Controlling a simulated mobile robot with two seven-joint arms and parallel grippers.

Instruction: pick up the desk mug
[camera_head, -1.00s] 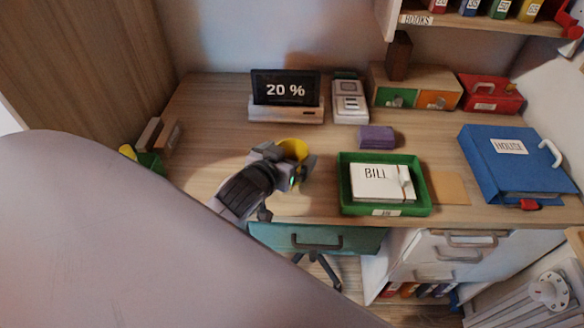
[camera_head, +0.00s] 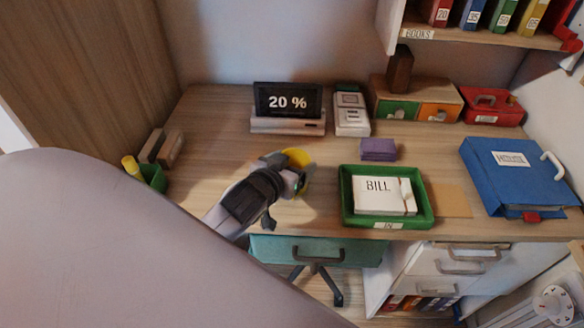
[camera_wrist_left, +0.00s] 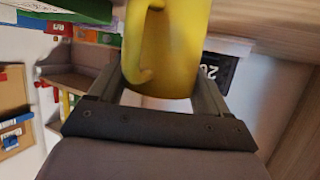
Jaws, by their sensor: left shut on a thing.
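The yellow desk mug (camera_head: 297,156) is mostly hidden behind my left gripper (camera_head: 292,176) in the head view. In the left wrist view the mug (camera_wrist_left: 175,50) fills the space between the two fingers of the left gripper (camera_wrist_left: 165,85), with its handle toward the left. The left gripper is shut on the mug. It is over the left-middle part of the desk (camera_head: 215,125), in front of the 20 % display (camera_head: 288,102). Whether the mug touches the desk is hard to tell. My right gripper is not in view.
A green tray (camera_head: 347,212) with a BILL stack (camera_head: 380,190) lies right of the gripper. A green pen holder (camera_head: 155,177) is at left. A teal drawer (camera_head: 300,250) is below.

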